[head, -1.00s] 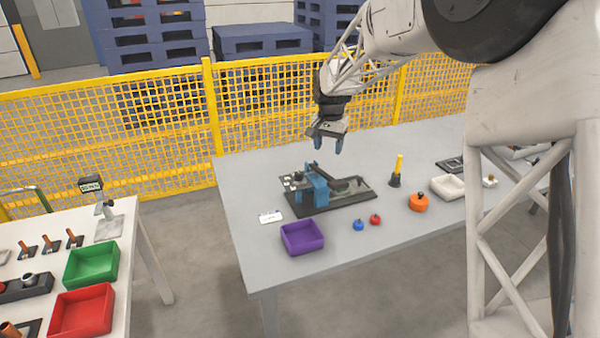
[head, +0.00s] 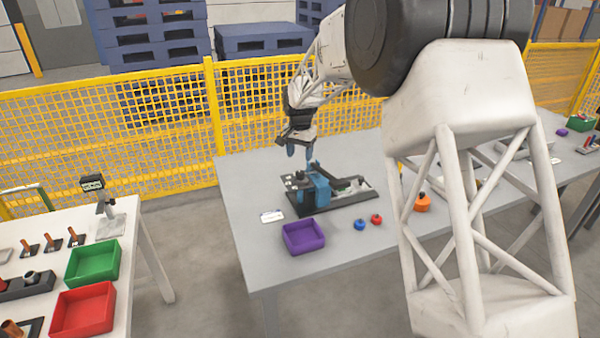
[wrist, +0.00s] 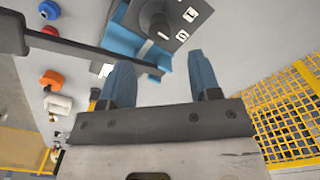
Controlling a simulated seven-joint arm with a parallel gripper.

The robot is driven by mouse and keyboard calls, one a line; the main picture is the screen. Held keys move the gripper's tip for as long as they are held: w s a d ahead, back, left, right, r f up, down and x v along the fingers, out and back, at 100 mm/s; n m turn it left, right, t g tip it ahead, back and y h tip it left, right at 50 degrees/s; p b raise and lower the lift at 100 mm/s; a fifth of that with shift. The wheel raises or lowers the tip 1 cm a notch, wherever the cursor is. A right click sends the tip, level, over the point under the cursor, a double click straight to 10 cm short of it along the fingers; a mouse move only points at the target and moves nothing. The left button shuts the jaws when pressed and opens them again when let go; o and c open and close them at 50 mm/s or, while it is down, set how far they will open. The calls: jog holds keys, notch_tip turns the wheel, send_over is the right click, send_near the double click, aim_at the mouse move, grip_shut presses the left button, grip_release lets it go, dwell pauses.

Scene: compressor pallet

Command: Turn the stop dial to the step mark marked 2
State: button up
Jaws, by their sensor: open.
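The stop dial (wrist: 156,22) is a dark round knob on a dark plate with white marks, at the top of the wrist view. The marks are too blurred to read surely. In the head view the dial (head: 299,176) is small, at the left end of the fixture's black base plate (head: 350,199), beside a blue block (head: 315,188). My gripper (head: 300,153) is above the dial, apart from it, with fingers pointing down. In the wrist view its two blue fingers (wrist: 160,76) are spread with nothing between them.
A black lever (wrist: 85,47) reaches over the fixture near my fingers. A purple bin (head: 304,238), a white label card (head: 271,216), a blue knob (head: 360,224), a red knob (head: 376,219) and an orange part (head: 422,203) stand on the grey table. Yellow mesh fencing (head: 150,150) stands behind.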

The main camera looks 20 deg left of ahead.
aim_at(300, 172)
jog(key=shift+f, duration=3.85)
jog(key=c, duration=0.9)
